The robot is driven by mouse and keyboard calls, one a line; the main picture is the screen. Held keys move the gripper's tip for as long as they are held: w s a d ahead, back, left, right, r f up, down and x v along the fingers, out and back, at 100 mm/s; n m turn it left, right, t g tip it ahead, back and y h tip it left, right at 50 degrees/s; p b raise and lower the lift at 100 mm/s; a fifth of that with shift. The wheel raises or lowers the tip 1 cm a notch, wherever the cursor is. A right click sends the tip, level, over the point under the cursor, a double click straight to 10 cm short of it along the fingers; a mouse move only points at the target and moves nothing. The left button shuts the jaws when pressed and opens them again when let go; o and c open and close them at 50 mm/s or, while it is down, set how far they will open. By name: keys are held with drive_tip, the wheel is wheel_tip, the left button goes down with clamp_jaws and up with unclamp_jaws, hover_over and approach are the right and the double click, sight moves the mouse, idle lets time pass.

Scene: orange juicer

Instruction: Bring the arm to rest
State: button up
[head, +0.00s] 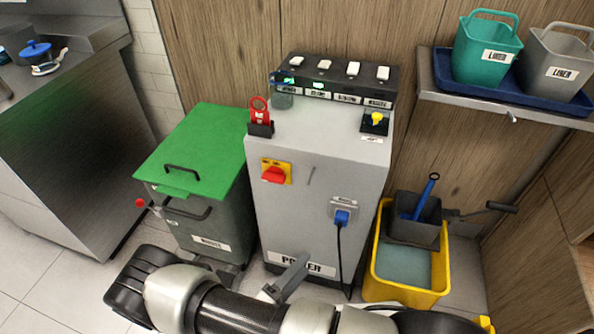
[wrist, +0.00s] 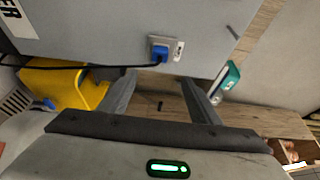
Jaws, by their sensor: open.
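My arm (head: 240,308) stretches across the bottom of the head view, low in front of the grey power cabinet (head: 310,210). A part of my gripper (head: 286,280) shows in front of the cabinet's POWER label. In the wrist view my gripper (wrist: 160,92) is open, its two fingers apart with nothing held between them. The cabinet's grey face (wrist: 100,25) and blue plug (wrist: 159,52) lie beyond the fingers there. Whether the gripper touches the cabinet cannot be told.
A green-lidded bin (head: 190,155) stands left of the cabinet. A yellow mop bucket (head: 375,280) stands right of it. A black cable (head: 345,265) hangs from the plug. A shelf (head: 500,105) holds two liner buckets. A steel counter (head: 60,140) is at left; floor (head: 30,285) there is clear.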

drive_tip(key=w+d+r+m+g+y, duration=0.1)
drive_tip(key=d+r+m+g, duration=0.2)
drive_tip(key=r+m+g, duration=0.65)
drive_tip(key=w+d+r+m+g+y, duration=0.1)
drive_tip(key=d+r+m+g, duration=0.25)
drive_tip(key=r+m, duration=1.05)
drive_tip(key=s+d+r+m+t+y, duration=0.25)
drive_tip(key=s+r+m+y, duration=0.2)
drive_tip(key=r+m, duration=0.6)
drive_tip(key=s+d+r+m+t+y, duration=0.25)
drive_tip(key=s+r+m+y, duration=0.2)
drive_tip(key=r+m, duration=0.55)
wheel_tip(320, 180, up, 22)
drive_tip(key=m+p, duration=0.1)
drive_tip(key=p, duration=2)
drive_tip(key=shift+w+d+f+m+y+p, duration=0.2)
drive_tip(key=shift+w+d+m+y+p, duration=0.05)
drive_tip(key=shift+w+m+y+p, duration=0.15)
drive_tip(key=shift+f, duration=0.1)
